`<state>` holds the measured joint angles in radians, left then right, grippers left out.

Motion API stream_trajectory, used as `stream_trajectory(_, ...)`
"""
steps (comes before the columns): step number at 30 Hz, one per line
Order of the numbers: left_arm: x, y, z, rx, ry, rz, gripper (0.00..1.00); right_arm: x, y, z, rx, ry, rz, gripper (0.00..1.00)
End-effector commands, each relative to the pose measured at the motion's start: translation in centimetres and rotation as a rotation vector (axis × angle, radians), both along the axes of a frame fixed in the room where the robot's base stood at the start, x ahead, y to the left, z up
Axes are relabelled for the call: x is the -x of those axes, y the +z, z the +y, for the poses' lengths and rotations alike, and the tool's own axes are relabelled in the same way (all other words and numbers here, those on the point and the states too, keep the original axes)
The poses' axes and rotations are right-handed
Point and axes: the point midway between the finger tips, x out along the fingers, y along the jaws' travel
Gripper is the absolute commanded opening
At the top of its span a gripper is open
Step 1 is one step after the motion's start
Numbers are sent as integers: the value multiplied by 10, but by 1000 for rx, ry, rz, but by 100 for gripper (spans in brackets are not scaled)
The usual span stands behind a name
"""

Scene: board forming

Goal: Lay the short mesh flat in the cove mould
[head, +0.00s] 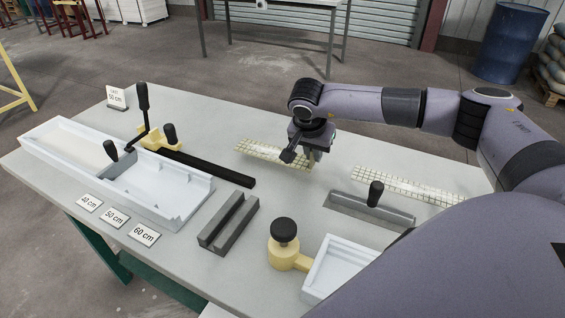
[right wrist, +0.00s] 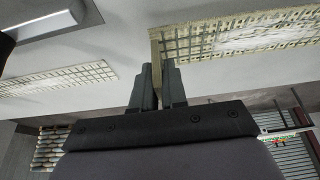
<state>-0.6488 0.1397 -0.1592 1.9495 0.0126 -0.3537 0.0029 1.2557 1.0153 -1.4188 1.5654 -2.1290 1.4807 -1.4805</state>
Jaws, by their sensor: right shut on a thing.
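A pale yellow mesh strip (head: 262,152) with a whitish middle is at the far middle of the table, its right end at my right gripper (head: 312,157). In the right wrist view, the gripper (right wrist: 159,75) is shut on the end of this mesh (right wrist: 235,38). I cannot tell whether the mesh touches the table. A longer-looking mesh (head: 435,194) lies to the right, apart from the gripper. The long white mould (head: 178,212), which I take as the cove mould, stands at the left; a grey divider (head: 122,160) crosses it. My left gripper is not in view.
A black bar (head: 215,170) with a yellow clamp (head: 158,142) lies beside the mould. A grey channel block (head: 228,222), yellow knobbed tool (head: 284,255), grey handled plate (head: 370,212) and white tray (head: 335,268) stand nearer. Length cards (head: 115,217) line the near edge.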

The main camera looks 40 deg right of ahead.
Motion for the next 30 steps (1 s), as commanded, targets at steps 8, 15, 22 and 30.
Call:
stream_trajectory(8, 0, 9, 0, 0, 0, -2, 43, 0, 23, 0, -1, -1, -1, 0)
stream_trajectory(15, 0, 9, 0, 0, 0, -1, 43, 0, 39, 0, 0, -1, -2, 0)
stream_trajectory(22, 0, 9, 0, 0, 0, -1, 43, 0, 41, 0, 0, 0, 0, 0)
stream_trajectory(30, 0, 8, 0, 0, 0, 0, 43, 0, 41, 1, 0, 2, 0, 0)
